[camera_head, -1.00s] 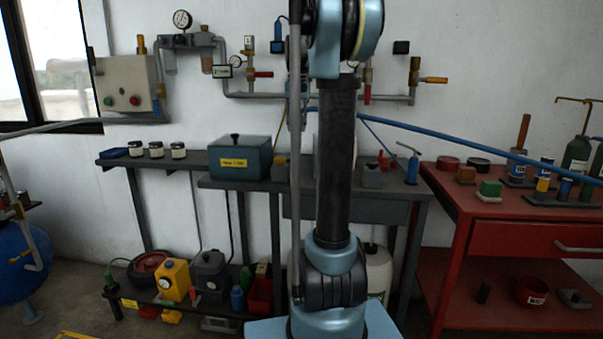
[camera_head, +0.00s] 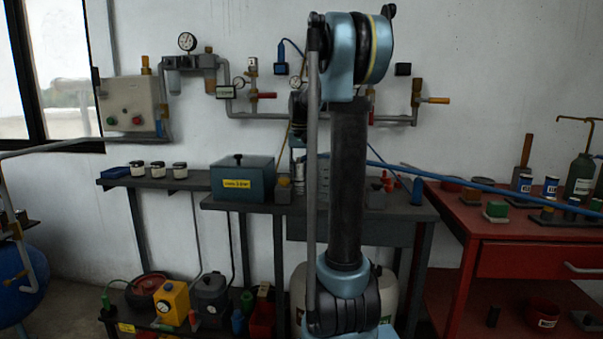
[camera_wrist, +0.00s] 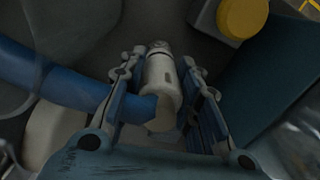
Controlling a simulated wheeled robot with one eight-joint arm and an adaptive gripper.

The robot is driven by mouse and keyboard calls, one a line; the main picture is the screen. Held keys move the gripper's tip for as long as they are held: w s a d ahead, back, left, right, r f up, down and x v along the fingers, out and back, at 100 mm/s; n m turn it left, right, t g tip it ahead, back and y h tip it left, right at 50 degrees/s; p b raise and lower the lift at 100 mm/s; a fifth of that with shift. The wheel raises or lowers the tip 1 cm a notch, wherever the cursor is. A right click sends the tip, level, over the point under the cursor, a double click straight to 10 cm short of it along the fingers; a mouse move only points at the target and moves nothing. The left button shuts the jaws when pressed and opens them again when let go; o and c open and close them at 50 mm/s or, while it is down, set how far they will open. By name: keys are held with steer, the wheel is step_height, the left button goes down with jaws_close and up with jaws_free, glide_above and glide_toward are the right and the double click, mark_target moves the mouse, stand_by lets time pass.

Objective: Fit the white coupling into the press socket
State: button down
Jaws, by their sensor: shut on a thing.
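In the wrist view, the white coupling (camera_wrist: 162,85) is a pale, scuffed cylinder with a narrower metal end pointing away from me. A blue hose (camera_wrist: 40,75) runs in from the left and meets its near end. My gripper (camera_wrist: 161,62) has one jointed finger on each side of the coupling and is shut on it. In the head view my arm hides most of the gripper, and the blue hose (camera_head: 450,178) passes behind the arm from the right. I cannot make out the press socket for certain in either view.
A teal box (camera_head: 242,178) stands on the grey bench, left of my arm. A red workbench (camera_head: 500,225) with small blocks and bottles is at the right. Pipes and gauges line the wall (camera_head: 470,50). A yellow round cap (camera_wrist: 242,16) lies near the wrist view's top right.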

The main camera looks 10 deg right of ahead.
steer(key=c, duration=1.2)
jaws_free()
step_height(320, 180, up, 12)
steer(key=shift+d+r, duration=0.1)
